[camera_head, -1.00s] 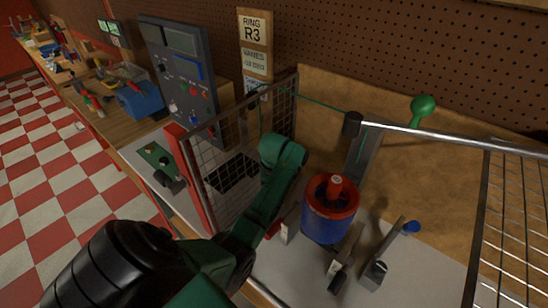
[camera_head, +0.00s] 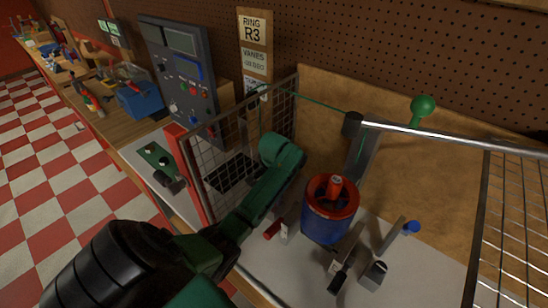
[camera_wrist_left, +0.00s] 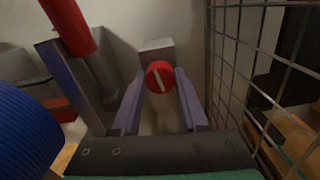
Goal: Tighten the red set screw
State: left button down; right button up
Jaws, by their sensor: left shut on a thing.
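The red set screw (camera_wrist_left: 160,77) shows in the left wrist view as a round red head with a pale slanted slot, in front of a grey block (camera_wrist_left: 156,47). My left gripper (camera_wrist_left: 160,84) has one finger on each side of it and is shut on it. In the head view a small red piece (camera_head: 272,230) beside a pale block looks like the same screw. My left fingers are hard to make out there behind the green arm. The ducted rotor (camera_head: 328,227), blue with a red rim, stands just right. My right gripper is not in view.
A wire mesh panel (camera_head: 237,140) stands close to my left arm and fills the right side of the wrist view. A metal rail (camera_head: 440,136) crosses behind the rotor. Clamp-like parts (camera_head: 373,275) stand in front of it. A control box (camera_head: 180,75) is at the back.

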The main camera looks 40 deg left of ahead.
pick_arm(q)
jog(key=shift+w+r+m, duration=0.1)
jog(key=shift+r+m, duration=0.05)
jog(key=shift+m, duration=0.75)
jog(key=shift+c, duration=2.2)
grip_release()
